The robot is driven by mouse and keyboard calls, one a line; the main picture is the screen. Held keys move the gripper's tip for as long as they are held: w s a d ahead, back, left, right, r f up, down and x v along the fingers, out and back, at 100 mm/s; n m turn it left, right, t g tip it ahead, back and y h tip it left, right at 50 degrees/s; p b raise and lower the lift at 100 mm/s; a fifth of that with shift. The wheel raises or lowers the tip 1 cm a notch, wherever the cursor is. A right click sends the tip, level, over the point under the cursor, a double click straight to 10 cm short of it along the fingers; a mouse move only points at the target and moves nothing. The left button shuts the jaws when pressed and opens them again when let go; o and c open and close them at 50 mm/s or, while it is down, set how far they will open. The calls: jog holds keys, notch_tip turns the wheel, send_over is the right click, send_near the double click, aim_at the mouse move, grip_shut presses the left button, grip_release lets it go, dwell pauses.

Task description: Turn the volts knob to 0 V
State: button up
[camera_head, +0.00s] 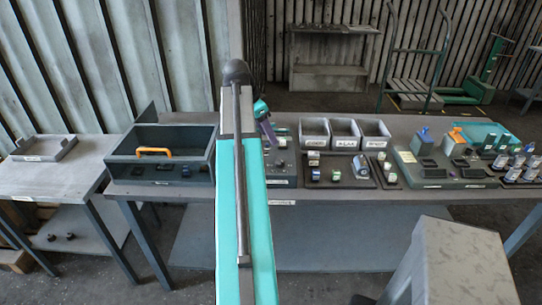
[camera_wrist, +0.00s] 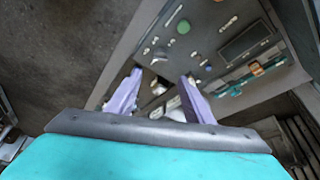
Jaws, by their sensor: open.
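A grey control panel (camera_wrist: 215,20) fills the upper part of the wrist view, with several small knobs, a green round button (camera_wrist: 183,27) and a dark display (camera_wrist: 243,42). Which knob is the volts knob, and where it points, I cannot tell; the labels are too small. My gripper (camera_wrist: 160,74) is open, its two purple fingers apart over the panel's near edge.
A dark open box with an orange handle (camera_head: 154,151) stands left of the panel on the long table (camera_head: 400,124). Grey bins (camera_head: 344,128) and trays of small parts stand to the right. A side table with a tray (camera_head: 43,148) is at far left. A grey block stands front right.

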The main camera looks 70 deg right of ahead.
aim_at(279, 159)
jog(key=shift+w+a, duration=0.1)
jog(key=shift+w, duration=0.1)
jog(key=shift+f, duration=0.15)
jog(key=shift+p+x, duration=2.1)
jog(key=shift+x, duration=4.6)
jog(key=shift+c, duration=0.2)
